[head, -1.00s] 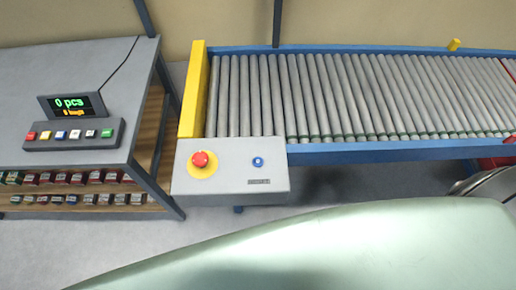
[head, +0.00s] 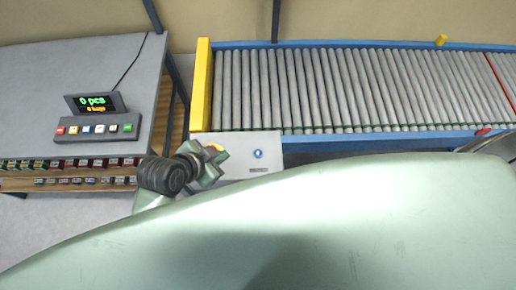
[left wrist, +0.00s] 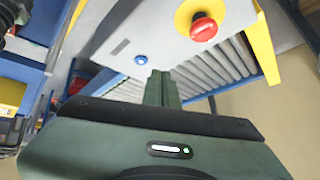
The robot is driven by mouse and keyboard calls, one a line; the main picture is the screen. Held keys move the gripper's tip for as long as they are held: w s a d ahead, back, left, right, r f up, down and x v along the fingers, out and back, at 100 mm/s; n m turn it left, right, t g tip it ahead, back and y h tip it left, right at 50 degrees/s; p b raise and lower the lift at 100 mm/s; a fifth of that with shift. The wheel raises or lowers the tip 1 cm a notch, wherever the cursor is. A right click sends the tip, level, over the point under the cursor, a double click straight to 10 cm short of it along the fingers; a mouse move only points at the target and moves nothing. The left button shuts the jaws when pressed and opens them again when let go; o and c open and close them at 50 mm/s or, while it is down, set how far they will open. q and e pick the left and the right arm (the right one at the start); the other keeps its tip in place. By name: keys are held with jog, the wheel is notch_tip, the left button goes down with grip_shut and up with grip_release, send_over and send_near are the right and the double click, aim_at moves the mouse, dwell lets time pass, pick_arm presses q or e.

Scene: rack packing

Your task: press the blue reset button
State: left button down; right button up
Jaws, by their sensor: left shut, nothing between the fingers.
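The blue reset button (head: 257,154) sits on the grey control box (head: 240,140) at the near left end of the conveyor. It also shows in the left wrist view (left wrist: 141,59), just beyond and left of the fingertips. My left gripper (head: 222,156) is shut and empty, over the left part of the box, left of the blue button. In the left wrist view its fingers (left wrist: 161,80) are together and seem apart from the button. The red mushroom button (left wrist: 203,27) on its yellow base is beside the blue one; the gripper hides it in the head view. My right gripper is out of view.
The roller conveyor (head: 330,90) runs right from the box, with a yellow end plate (head: 201,85) at its left. A grey table (head: 40,80) at the left holds a display and a button panel (head: 98,128). My pale green body fills the foreground.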

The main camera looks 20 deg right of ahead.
aim_at(255, 155)
pick_arm(q)
jog(key=w+d+r+m+g+h, duration=0.1)
jog(key=w+d+m+h, duration=0.1)
jog(key=d+m, duration=0.7)
jog(key=shift+w+d, duration=0.15)
jog(key=shift+d, duration=0.55)
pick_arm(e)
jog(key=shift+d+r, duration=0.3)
